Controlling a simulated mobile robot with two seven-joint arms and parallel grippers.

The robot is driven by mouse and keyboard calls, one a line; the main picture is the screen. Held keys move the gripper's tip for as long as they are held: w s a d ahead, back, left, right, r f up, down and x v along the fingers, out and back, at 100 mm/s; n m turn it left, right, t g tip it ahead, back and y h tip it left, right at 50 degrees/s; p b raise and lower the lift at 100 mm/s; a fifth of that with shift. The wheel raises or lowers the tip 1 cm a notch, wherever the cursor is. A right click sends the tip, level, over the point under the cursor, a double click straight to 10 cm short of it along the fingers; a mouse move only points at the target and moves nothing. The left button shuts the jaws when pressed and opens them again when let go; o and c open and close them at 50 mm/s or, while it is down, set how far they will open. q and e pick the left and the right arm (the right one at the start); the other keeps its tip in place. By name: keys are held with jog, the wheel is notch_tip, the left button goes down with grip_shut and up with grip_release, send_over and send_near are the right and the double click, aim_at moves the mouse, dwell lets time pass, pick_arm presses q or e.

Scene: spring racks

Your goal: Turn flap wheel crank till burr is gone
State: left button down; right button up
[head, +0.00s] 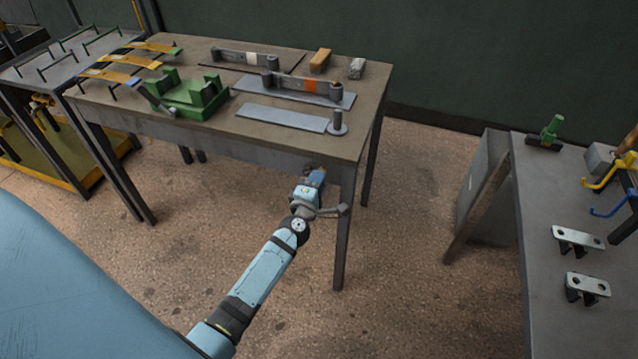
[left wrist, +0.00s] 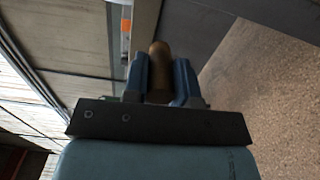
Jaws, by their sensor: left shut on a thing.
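My left gripper (head: 318,178) is just in front of the front edge of the workbench (head: 215,132), near its right front leg. In the left wrist view, its two blue fingers (left wrist: 161,78) are shut on a brown cylindrical handle (left wrist: 160,62). In the head view the gripper hides this handle. I cannot tell whether it belongs to the flap wheel crank. I cannot make out the flap wheel or a burr for certain. My right gripper is not in view.
The bench holds a green fixture (head: 187,95), several grey bars and plates, an orange-brown block (head: 320,60) and a grey block (head: 357,69). A rack with yellow strips (head: 125,61) is at left. Another table (head: 560,190) stands at right. Open floor (head: 410,210) lies between.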

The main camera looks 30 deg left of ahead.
pick_arm(q)
jog(key=shift+a+r+n, duration=0.15)
jog(key=shift+n, duration=0.25)
jog(key=c, duration=0.9)
grip_release()
jog(key=v, duration=1.4)
jog(key=shift+w+b, duration=0.1)
jog(key=shift+b, duration=0.2)
